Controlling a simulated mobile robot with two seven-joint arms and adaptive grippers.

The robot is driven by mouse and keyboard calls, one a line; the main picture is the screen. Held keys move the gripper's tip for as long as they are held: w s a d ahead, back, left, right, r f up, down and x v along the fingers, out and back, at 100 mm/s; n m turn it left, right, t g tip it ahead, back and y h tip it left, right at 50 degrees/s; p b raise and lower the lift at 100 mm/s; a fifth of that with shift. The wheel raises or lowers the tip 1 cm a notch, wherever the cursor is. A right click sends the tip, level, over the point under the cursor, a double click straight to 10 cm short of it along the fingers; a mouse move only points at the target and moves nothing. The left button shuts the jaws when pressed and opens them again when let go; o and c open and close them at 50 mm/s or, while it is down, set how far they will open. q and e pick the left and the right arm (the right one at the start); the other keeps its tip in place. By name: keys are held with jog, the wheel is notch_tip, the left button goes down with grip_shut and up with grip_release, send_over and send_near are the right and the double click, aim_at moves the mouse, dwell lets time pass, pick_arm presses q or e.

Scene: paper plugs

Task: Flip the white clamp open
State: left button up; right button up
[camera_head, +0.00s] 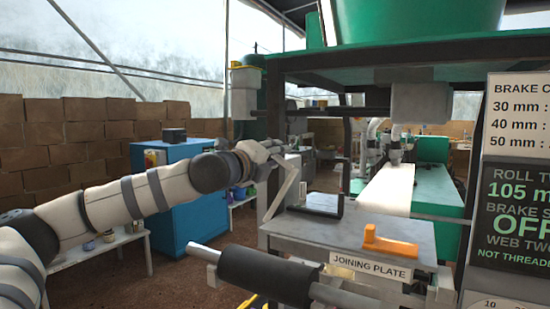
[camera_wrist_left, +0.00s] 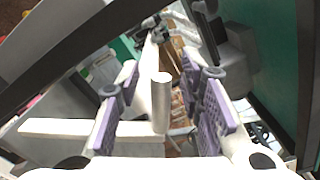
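The white clamp (camera_head: 283,189) is a thin white bar at the left end of the joining plate table, slanting up towards my left gripper. In the left wrist view, its round-ended white handle (camera_wrist_left: 161,104) stands between my fingers, and a white bar (camera_wrist_left: 75,129) runs off to the left. My left gripper (camera_head: 279,153) is at the clamp's upper end. In the left wrist view, its purple-padded fingers (camera_wrist_left: 160,115) are apart on either side of the handle, with gaps visible. My right gripper is not in view.
The joining plate (camera_head: 345,236) carries an orange block (camera_head: 389,243) and a black-framed piece (camera_head: 318,205). A black roller (camera_head: 266,276) lies in front. A sign board (camera_head: 516,170) stands at right. A blue cabinet (camera_head: 200,215) is behind my left arm.

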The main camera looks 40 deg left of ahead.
pick_arm(q)
jog(key=v, duration=1.2)
